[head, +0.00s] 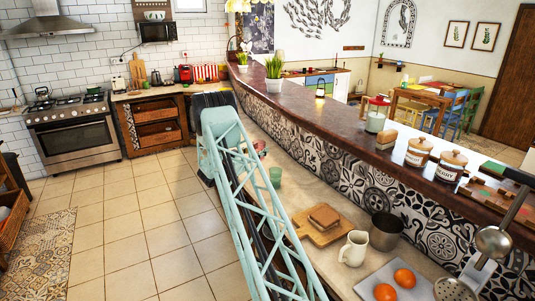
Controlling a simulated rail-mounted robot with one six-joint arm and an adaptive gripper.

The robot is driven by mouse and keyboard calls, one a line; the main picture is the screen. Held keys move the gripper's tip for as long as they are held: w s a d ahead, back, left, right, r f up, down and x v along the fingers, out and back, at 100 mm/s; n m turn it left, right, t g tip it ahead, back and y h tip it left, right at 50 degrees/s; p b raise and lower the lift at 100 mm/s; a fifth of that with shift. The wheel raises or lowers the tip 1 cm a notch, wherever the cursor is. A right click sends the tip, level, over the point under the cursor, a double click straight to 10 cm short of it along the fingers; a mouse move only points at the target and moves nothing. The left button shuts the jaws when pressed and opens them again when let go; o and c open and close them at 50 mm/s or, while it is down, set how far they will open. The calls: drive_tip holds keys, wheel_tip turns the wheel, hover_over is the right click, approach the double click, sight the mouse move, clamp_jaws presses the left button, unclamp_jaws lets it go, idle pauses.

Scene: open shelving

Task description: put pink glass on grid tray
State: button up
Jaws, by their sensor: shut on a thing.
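I cannot make out a pink glass for certain. A small reddish item (261,147) shows on the lower counter just right of my pale blue lattice arm, too small to identify. I cannot pick out the grid tray with certainty. A board with coloured squares (483,192) lies at the right end of the raised bar top, and a grey tray (373,284) with oranges is at the front right of the lower counter. My gripper is not visible. My lattice arm hides part of the counter.
A green glass (275,177), bread on a wooden board (318,233), a white jug (354,248) and a metal cup (386,231) stand on the lower counter. Lidded jars (418,152) and potted plants (273,78) stand on the bar.

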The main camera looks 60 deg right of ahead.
drive_tip(key=w+a+r+n+t+y+b, duration=0.1)
drive_tip(key=w+a+r+n+t+y, duration=0.15)
drive_tip(key=w+a+t, duration=0.75)
drive_tip(key=w+a+r+n+y, duration=0.1)
drive_tip(key=w+a+r+n, duration=0.3)
drive_tip(key=a, duration=1.3)
drive_tip(key=w+a+r+n+t+y+b, duration=0.15)
drive_tip(key=w+a+n+t, duration=0.25)
drive_tip(key=w+a, duration=0.7)
drive_tip(key=s+a+n+t+y, duration=0.2)
drive_tip(key=a+y, duration=0.2)
drive_tip(key=a, duration=1.1)
drive_tip(key=s+a+r+n+t+y+b, duration=0.1)
drive_tip(key=s+a+n+y, duration=0.1)
drive_tip(key=a, duration=1.3)
drive_tip(key=s+a+r+n+t+y, duration=0.1)
drive_tip(key=a+n+y, duration=0.3)
drive_tip(key=a, duration=1.1)
drive_tip(key=s+t+y, duration=0.1)
drive_tip(key=y, duration=0.2)
drive_tip(key=shift+s+a+t, duration=0.15)
drive_tip(key=shift+s+t, duration=0.15)
drive_tip(key=shift+s, duration=0.1)
drive_tip(key=shift+s+n, duration=0.1)
drive_tip(key=shift+n, duration=0.15)
